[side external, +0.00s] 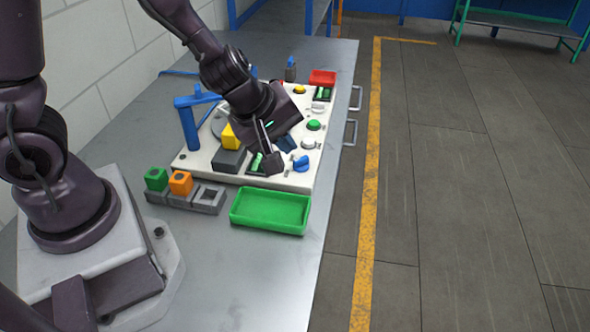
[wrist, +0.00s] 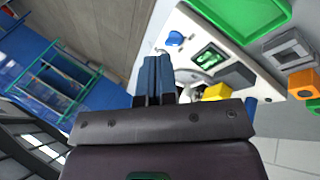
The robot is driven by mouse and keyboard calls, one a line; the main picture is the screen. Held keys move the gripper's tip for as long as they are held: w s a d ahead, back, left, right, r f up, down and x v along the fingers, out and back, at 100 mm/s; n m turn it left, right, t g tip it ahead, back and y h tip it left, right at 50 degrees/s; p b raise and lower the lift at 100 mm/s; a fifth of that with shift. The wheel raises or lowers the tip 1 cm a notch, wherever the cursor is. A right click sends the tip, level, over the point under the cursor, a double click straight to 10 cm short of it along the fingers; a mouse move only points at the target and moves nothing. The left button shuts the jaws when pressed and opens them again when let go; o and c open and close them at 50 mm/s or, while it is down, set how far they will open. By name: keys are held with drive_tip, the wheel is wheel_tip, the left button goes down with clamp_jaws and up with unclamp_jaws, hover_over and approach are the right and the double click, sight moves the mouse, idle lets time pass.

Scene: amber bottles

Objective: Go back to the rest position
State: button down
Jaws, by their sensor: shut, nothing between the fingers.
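My gripper (side external: 286,144) hangs over the front part of a white control panel (side external: 185,163) on the grey bench. In the wrist view my gripper (wrist: 157,62) has its two blue fingers together, with nothing between them. A blue knob (side external: 301,163) on the panel lies close beyond the fingers; it also shows in the wrist view (wrist: 174,38). The fingers appear apart from the panel, though the exact gap is hard to tell. My arm covers part of the panel's middle.
A green tray (side external: 270,227) stands in front of the panel. Left of it, a grey holder (side external: 208,200) carries green (side external: 156,180) and orange (side external: 180,184) blocks. The bench front is clear.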

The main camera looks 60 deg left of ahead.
drive_tip(key=s+d+r+m+g+h, duration=0.1)
drive_tip(key=s+d+r+m+h, duration=0.35)
drive_tip(key=r+m, duration=0.45)
drive_tip(key=s+a+r+m+y, duration=0.4)
drive_tip(key=s+a+r+m, duration=0.2)
drive_tip(key=s+a+r, duration=0.2)
drive_tip(key=shift+s+a+m+t, duration=0.3)
drive_tip(key=shift+s+a+m, duration=0.1)
drive_tip(key=shift+s, duration=0.15)
